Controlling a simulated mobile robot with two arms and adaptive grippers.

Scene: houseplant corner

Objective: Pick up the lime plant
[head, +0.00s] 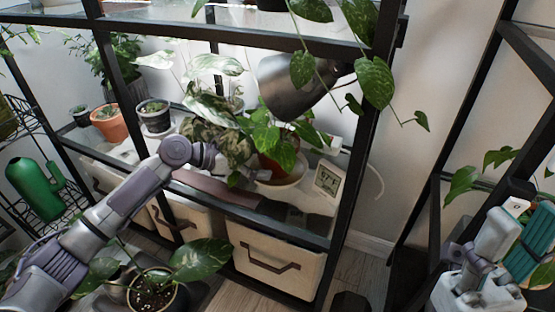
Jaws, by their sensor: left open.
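A bright green leafy plant (266,136), which I take for the lime plant, stands in a reddish terracotta pot (279,160) on a pale saucer (288,180). It is on the middle shelf, below a dark metal lamp shade. My left arm reaches in from the left over the shelf. My left gripper (211,157) is at the patterned foliage left of the pot, apart from the pot. It is open, and leaves partly hide its fingertips. I cannot tell whether it touches leaves.
A lamp shade (291,86) and hanging vine leaves (372,82) crowd the space above the pot. A small thermometer display (326,178) stands right of it. Black shelf posts frame the opening. Other pots (154,117) stand left; fabric bins (275,262) sit below.

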